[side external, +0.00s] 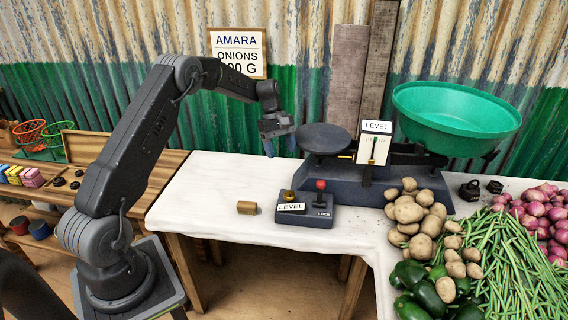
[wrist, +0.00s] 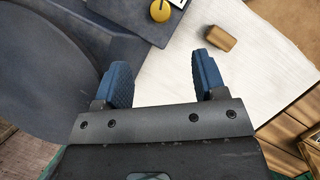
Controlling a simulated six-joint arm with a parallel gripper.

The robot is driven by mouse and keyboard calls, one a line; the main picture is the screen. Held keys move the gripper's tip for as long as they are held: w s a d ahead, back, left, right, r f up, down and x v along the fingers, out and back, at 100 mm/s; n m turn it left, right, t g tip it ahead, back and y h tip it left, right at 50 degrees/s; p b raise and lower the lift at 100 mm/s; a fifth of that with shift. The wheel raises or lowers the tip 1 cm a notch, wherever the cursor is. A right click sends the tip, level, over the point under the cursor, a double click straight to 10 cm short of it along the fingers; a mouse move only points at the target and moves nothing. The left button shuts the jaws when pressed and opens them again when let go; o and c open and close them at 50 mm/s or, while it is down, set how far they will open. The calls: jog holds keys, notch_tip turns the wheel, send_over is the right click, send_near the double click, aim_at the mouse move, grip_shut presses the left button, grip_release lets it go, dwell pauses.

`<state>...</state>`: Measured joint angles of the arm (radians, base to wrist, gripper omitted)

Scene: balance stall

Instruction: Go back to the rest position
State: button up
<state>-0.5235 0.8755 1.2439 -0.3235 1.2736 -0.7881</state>
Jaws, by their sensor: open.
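My gripper (side external: 281,145) hangs at the left of the balance, above the white table (side external: 195,185), near the dark weighing plate (side external: 323,138). In the wrist view my gripper (wrist: 160,82) has its two blue fingers spread apart, with nothing between them. The dark plate also shows at the left of the wrist view (wrist: 40,70). My arm reaches up from its base and bends down to the gripper.
A small wooden block (side external: 247,207) lies on the table beside a control box (side external: 305,212) with a red-topped lever (side external: 320,185). The balance carries a green bowl (side external: 455,115) at right. Potatoes (side external: 415,215), beans and onions fill the right side.

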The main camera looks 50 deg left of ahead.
jog(key=s+d+r+m+t+y, duration=0.1)
jog(key=s+d+r+m+y, duration=0.1)
jog(key=s+d+r+m, duration=0.45)
jog(key=s+d+r+m+t+y, duration=0.15)
jog(key=s+d+r, duration=0.25)
jog(key=d+r, duration=0.55)
jog(key=s+d+r+m+t, duration=0.1)
jog(key=s+d+m, duration=0.2)
jog(key=s, duration=0.6)
jog(key=s+d+m+t, duration=0.2)
jog(key=s+m, duration=0.3)
jog(key=s, duration=0.5)
jog(key=shift+s+d+r+m+y, duration=0.15)
jog(key=shift+d+r+m+y, duration=0.25)
jog(key=shift+d, duration=0.3)
